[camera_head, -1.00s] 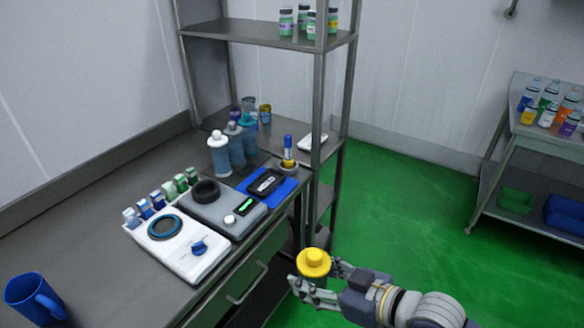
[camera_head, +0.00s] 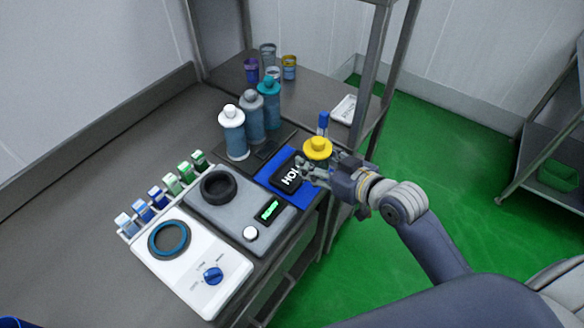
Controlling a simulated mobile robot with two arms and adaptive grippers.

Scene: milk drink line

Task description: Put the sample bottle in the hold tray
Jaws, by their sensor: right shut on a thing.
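The sample bottle with a yellow cap (camera_head: 317,147) is upright in my right gripper (camera_head: 311,170), which is shut on it. Its lower body is hidden by the fingers. The bottle shows over the back right part of the blue hold tray (camera_head: 302,204); I cannot tell whether it touches it. A black plate (camera_head: 284,180) with white letters, partly covered by the gripper, lies on the blue surface. My left gripper is not in view.
A blue-topped pen-like item (camera_head: 323,122) stands just behind the bottle. Several capped bottles (camera_head: 233,133) stand left of the tray. A grey device with a black ring (camera_head: 217,186) and a white device with a blue knob (camera_head: 213,275) stand nearer. A shelf post (camera_head: 372,75) rises behind.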

